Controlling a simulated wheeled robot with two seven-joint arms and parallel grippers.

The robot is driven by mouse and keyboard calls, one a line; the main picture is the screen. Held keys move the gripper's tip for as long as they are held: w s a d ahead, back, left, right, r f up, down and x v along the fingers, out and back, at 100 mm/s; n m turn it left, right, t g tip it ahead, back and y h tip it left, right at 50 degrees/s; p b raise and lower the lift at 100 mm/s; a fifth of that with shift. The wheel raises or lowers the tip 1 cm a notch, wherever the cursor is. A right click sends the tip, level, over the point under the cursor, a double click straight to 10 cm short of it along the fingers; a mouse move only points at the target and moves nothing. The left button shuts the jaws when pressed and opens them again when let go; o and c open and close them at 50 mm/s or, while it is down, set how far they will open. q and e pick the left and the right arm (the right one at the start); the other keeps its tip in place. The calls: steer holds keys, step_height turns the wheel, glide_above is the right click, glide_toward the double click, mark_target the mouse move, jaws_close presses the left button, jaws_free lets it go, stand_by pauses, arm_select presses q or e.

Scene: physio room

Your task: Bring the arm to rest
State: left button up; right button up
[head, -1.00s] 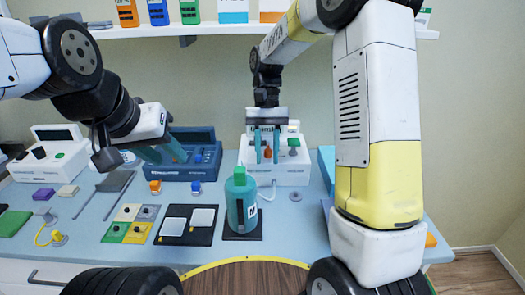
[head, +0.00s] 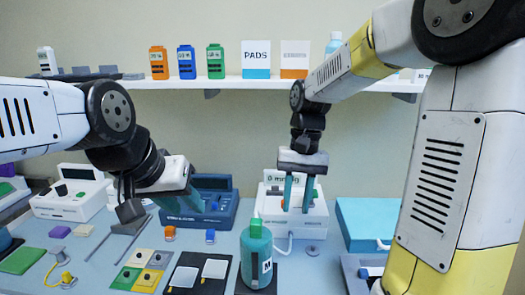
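My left gripper (head: 179,203) hangs in front of the dark blue device (head: 218,208) and hides part of it. Its two teal fingers look apart, with nothing seen between them. My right gripper (head: 298,208) points down in front of the white device marked mmHg (head: 314,222). Its two teal fingers are apart and empty, and the device shows between them. Whether the fingers touch either device cannot be told. Both arms are raised over the counter.
A teal bottle with a green cap (head: 256,262) stands at the front middle of the counter. Coloured squares (head: 150,268) and a black board with white pads (head: 187,284) lie left of it. A blue box (head: 366,222) is at right. A shelf (head: 225,83) with bottles and boxes runs above.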

steer(key=s+d+r+n+t+y, duration=0.1)
steer(key=s+d+r+t, duration=0.4)
steer(key=s+t, duration=0.3)
steer(key=shift+s+d+r, duration=0.15)
steer(key=shift+s+r, duration=0.65)
steer(key=shift+s, duration=0.35)
